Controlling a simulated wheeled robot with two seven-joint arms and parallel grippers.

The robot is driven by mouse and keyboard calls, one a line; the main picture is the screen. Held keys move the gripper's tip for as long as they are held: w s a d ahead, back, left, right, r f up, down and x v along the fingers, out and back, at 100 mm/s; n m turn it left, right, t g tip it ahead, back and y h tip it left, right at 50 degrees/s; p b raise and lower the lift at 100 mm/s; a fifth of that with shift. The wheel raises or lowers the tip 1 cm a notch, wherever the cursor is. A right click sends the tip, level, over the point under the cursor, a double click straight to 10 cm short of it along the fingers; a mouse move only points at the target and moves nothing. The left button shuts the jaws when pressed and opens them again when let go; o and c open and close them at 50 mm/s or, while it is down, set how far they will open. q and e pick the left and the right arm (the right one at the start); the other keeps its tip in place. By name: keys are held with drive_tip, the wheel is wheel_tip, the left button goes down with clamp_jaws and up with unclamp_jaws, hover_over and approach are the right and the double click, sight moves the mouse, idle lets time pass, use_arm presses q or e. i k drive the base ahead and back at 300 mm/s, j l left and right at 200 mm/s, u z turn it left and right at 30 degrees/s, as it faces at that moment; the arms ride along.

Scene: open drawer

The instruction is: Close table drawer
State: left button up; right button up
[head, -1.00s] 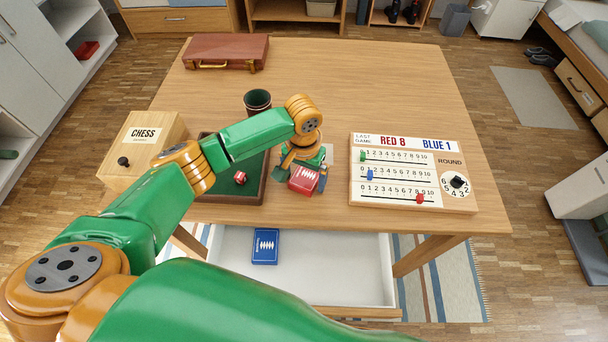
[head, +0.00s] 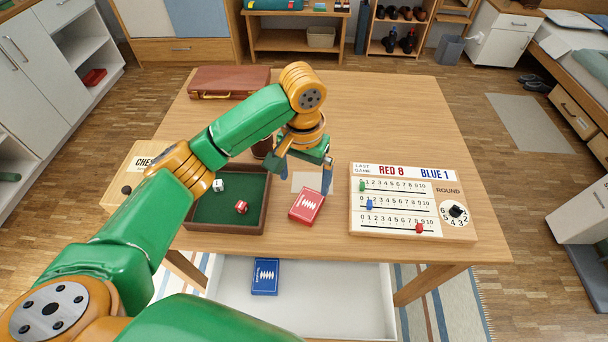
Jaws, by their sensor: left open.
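The table drawer (head: 335,290) is pulled out below the front edge of the wooden table (head: 390,110). Its white inside shows, and a blue card box (head: 265,277) lies in it at the left. The drawer's front panel is below the picture. My left gripper (head: 303,180) is open above the tabletop, with its fingers pointing down. A red card box (head: 306,206) lies on the table just below and in front of the fingers, and the gripper is not holding it. My right gripper does not show.
A green-lined dice tray (head: 225,205) with dice and a chess box (head: 128,185) stand at the left, partly behind my left arm. A scoreboard (head: 405,200) lies at the right. A brown case (head: 228,82) is at the back left. The tabletop's back right is clear.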

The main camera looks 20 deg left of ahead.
sight(317, 301)
drive_tip(key=k, duration=1.5)
